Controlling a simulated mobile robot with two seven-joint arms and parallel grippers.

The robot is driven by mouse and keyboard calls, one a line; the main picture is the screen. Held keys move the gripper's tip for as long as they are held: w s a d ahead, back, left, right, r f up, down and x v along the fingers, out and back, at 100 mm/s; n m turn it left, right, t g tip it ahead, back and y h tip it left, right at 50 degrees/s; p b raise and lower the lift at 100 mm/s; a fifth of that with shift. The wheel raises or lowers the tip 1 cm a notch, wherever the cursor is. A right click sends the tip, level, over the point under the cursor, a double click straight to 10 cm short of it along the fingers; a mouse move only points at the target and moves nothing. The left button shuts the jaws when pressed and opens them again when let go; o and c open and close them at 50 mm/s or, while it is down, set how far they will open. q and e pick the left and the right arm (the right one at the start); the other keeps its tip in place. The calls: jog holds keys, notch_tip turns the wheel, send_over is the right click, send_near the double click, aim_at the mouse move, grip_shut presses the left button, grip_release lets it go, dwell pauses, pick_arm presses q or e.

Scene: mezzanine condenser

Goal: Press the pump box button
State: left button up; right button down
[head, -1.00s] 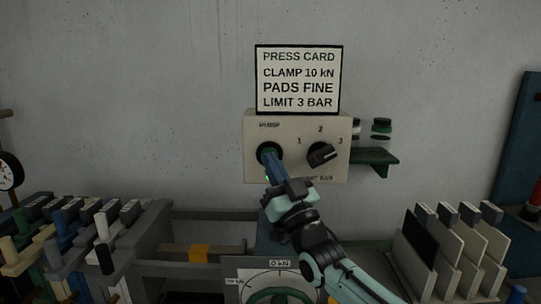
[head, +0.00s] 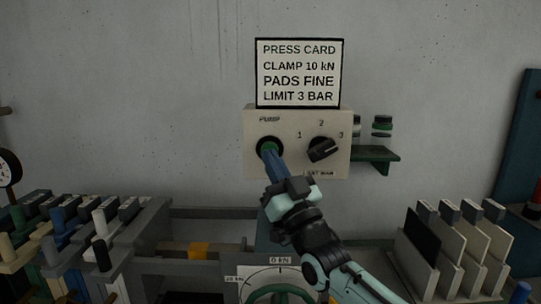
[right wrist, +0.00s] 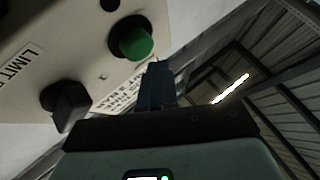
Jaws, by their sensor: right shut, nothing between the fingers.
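The pump box (head: 257,170) is a beige panel on the wall under the press card. Its green button (head: 268,146) sits in a dark ring under the PUMP label; it also shows in the right wrist view (right wrist: 138,42), standing out from the panel. My right gripper (head: 271,157) is shut and empty, its blue fingers pointing up at the button and overlapping its lower edge. In the right wrist view the fingertips (right wrist: 158,68) appear just beside the button; I cannot tell whether they touch it. My left gripper is out of view.
A black selector knob (head: 322,149) is right of the button, beside a green shelf (head: 375,155). The press card (head: 299,73) is above. Below are a gauge with a green handwheel (head: 280,293), a rack of blocks (head: 75,235) at left and upright plates (head: 455,250) at right.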

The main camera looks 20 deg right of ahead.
jog(key=s+b, duration=0.1)
jog(key=s, duration=0.1)
jog(key=s+a+b, duration=0.1)
jog(key=b, duration=0.1)
jog(key=s+b, duration=0.1)
jog(key=s, duration=0.1)
jog(key=shift+s+a+f+b, duration=0.1)
jog(key=shift+s+a+b, duration=0.25)
jog(key=shift+b, duration=0.05)
